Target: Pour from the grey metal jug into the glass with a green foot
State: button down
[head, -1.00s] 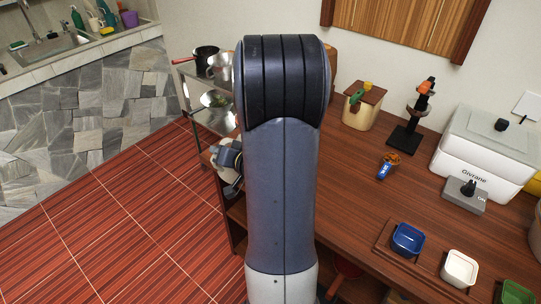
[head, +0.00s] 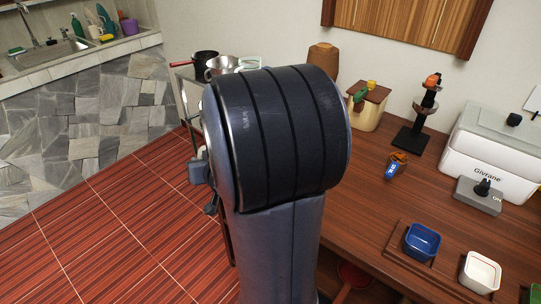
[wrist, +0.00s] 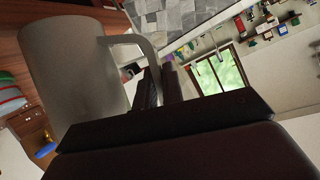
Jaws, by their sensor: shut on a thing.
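The grey metal jug (wrist: 72,75) fills the left of the wrist view, with its handle (wrist: 150,55) reaching toward my gripper. My gripper (wrist: 160,78) is shut on the jug's handle; the exact contact is dark and partly hidden. The jug looks tilted in this view, but its true tilt and its contents cannot be told. In the head view my arm hides the jug and most of my gripper. I cannot make out the glass with a green foot in either current view.
The wooden counter (head: 360,215) holds a jar with a blue label (head: 396,167), a black stand (head: 412,138), a white Givrane box (head: 495,165), a blue dish (head: 422,242) and a white dish (head: 480,271). Pots (head: 221,66) stand on a rack behind my arm. Tiled floor (head: 110,230) is clear.

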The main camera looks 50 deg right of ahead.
jog(key=shift+w+a+f+n+h+b, duration=0.15)
jog(key=shift+a+f+n+b, duration=0.2)
jog(key=shift+b, duration=0.75)
jog(key=shift+a+f+n+h+b, duration=0.1)
jog(key=shift+f+b, duration=0.4)
jog(key=shift+b, duration=0.6)
jog(key=shift+w+a+f+n+h+b, duration=0.15)
jog(key=shift+f+n+b, duration=0.2)
jog(key=shift+b, duration=0.75)
jog(key=shift+a+f+b, duration=0.1)
jog(key=shift+f+b, duration=0.05)
jog(key=shift+b, duration=0.5)
jog(key=shift+b, duration=0.4)
notch_tip(320, 180, up, 5)
jog(key=p, duration=0.5)
jog(key=shift+a, duration=0.1)
jog(key=w+a+f+n+y+p, duration=0.1)
jog(key=a+f+n+y, duration=0.2)
jog(key=a+f, duration=1.25)
notch_tip(320, 180, up, 7)
jog(key=w+d+p, duration=0.2)
jog(key=p, duration=0.9)
jog(key=shift+w+f+p, duration=0.2)
jog(key=shift+p, duration=0.2)
